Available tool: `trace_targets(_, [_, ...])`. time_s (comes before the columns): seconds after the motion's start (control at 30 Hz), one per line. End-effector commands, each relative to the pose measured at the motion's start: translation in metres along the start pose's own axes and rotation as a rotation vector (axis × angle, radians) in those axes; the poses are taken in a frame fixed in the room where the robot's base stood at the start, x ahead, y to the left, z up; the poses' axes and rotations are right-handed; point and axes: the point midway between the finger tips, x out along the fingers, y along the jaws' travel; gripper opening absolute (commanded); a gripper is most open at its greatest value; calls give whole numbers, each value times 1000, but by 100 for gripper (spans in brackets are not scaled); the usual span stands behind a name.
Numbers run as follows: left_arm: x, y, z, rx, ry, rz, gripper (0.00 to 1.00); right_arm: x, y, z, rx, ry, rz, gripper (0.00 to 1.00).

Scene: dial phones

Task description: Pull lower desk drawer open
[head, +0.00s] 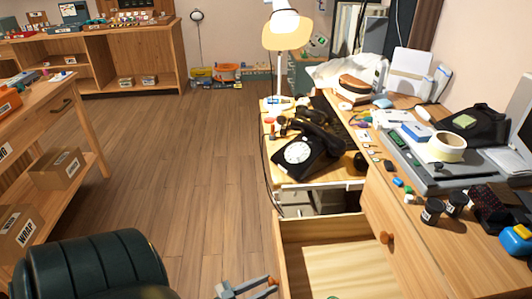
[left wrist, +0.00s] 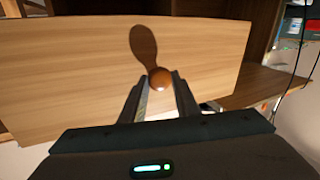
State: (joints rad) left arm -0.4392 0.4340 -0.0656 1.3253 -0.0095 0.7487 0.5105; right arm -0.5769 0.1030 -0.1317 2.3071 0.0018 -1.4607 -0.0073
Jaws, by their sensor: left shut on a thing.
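The lower desk drawer (head: 340,262) stands well out from the desk in the head view, below the black dial phone. Its pale wooden inside shows, and the visible part of its floor is mostly bare. My left gripper (head: 262,287) is at the drawer's left side, at the bottom of the head view. In the left wrist view its two fingers (left wrist: 160,95) are closed around a round orange-brown knob (left wrist: 160,77) on the wooden drawer front (left wrist: 80,70). The knob casts a long shadow on that front. My right gripper is in neither view.
The black dial phone (head: 305,150) stands on the desk above the drawer. Another wooden front with a round knob (head: 387,238) is to the right. Open wooden floor (head: 190,170) lies left of the desk.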

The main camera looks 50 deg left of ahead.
Motion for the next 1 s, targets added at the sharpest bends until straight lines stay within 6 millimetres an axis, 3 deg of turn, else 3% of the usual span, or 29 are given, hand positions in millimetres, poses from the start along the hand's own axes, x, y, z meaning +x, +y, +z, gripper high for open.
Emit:
trace_targets(0.57, [-9,0,1,1,-2,-1,35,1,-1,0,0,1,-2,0])
trace_targets(0.77, [-34,0,1,1,-3,0,35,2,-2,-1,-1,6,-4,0])
trace_targets(1.0, [-80,-1,2,0,-4,-2,35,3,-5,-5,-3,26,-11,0])
